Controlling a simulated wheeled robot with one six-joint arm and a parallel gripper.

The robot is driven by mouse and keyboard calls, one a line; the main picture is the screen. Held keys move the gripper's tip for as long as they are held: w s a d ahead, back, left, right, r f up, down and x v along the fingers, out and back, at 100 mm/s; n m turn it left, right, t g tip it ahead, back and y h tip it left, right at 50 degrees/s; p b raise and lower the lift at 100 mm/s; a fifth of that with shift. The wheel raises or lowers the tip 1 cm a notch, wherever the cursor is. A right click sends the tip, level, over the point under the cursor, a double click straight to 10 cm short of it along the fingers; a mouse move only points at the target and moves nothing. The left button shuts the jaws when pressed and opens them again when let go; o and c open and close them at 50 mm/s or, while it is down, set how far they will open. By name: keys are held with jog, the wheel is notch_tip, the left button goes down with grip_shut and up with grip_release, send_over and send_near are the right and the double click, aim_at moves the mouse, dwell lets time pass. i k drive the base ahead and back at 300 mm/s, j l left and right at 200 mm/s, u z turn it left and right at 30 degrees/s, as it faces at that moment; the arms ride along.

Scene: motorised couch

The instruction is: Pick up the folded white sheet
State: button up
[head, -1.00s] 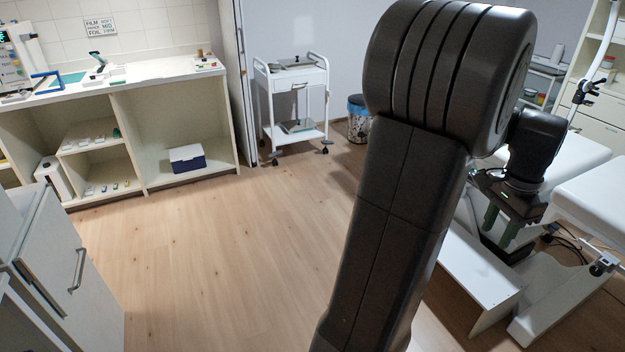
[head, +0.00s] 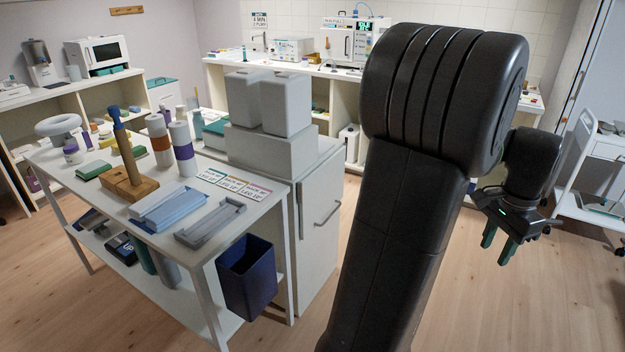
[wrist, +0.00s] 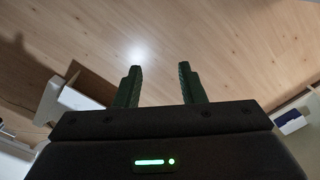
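I cannot make out a folded white sheet in either view. My gripper (head: 497,252) hangs at the right of the head view, over bare floor, with its green fingers pointing down. In the wrist view my gripper (wrist: 160,85) shows its two fingers apart with nothing between them. My arm hides part of the scene in the middle right of the head view.
A white table (head: 270,196) with bottles, trays and a wooden block stands at the left. A dark blue bin (head: 247,278) hangs at its front corner. A white cabinet (head: 318,240) adjoins it. A white trolley (head: 600,150) is at the right edge. Wooden floor lies between.

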aim_at(172, 189)
jog(key=i+j+u, duration=0.1)
jog(key=j+u, duration=0.3)
jog(key=i+j+u, duration=0.15)
jog(key=j+u, duration=0.2)
jog(key=i+j+u, duration=0.2)
jog(key=u, duration=0.2)
jog(key=i+j+u, duration=0.25)
jog(key=u, duration=0.15)
jog(key=i+j, duration=0.25)
jog(key=i, duration=0.15)
jog(key=i+j, duration=0.25)
jog(key=i+u, duration=0.05)
jog(key=i, duration=0.05)
